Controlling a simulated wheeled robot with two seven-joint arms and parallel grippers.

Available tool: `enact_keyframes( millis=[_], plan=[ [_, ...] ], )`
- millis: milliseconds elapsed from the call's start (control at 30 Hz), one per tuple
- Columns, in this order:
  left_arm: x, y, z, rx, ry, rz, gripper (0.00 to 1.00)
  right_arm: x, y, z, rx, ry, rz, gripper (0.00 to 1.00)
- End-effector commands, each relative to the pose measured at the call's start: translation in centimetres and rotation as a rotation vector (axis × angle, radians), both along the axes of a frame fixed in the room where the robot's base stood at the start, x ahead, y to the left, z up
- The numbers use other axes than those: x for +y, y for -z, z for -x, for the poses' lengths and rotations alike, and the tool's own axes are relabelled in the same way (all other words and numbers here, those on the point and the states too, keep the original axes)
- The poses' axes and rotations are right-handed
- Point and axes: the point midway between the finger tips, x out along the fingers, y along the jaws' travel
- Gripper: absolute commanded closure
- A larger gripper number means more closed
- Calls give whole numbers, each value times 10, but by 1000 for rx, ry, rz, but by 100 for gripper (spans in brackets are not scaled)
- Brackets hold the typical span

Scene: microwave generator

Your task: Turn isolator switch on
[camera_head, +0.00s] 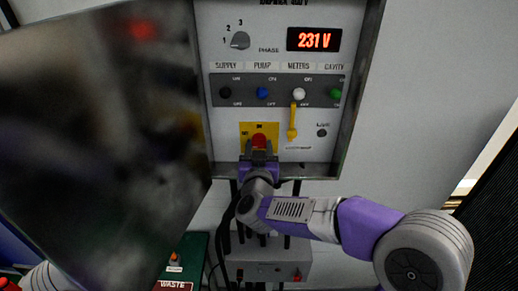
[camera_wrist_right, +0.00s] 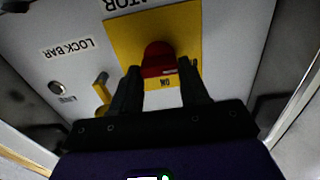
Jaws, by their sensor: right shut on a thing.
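The isolator switch is a red knob (camera_head: 259,141) on a yellow plate (camera_head: 245,130) low on the grey panel. In the right wrist view the red knob (camera_wrist_right: 158,55) sits between the two black fingers of my right gripper (camera_wrist_right: 160,72). The gripper is shut on it. An upside-down "ON" label shows on the yellow plate (camera_wrist_right: 125,35) beside the knob. The knob's exact turn is hard to tell, as the fingers hide part of it. In the head view my right gripper (camera_head: 259,154) reaches up to the switch from below. My left gripper is not in view.
A yellow lock bar (camera_head: 292,122) hangs just right of the switch. Above are a row of coloured toggles (camera_head: 262,93), a phase dial (camera_head: 240,40) and a display (camera_head: 314,39) reading 231 V. The open cabinet door (camera_head: 100,120) fills the left side. Cables hang below.

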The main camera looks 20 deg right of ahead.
Motion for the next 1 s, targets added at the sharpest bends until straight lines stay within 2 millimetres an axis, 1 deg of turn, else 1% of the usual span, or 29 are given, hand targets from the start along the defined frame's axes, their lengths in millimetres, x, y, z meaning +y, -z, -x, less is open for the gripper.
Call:
enact_keyframes(
  millis=[167, 367, 1000],
  plan=[
    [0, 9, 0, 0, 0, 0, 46, 0, 1, 0, -19, 1, -59, 86],
    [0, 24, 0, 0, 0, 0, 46, -1, 3, 0, -57, 1, -191, 86],
    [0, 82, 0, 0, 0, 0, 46, -3, 5, 1, -223, 0, -772, 86]
  ],
)
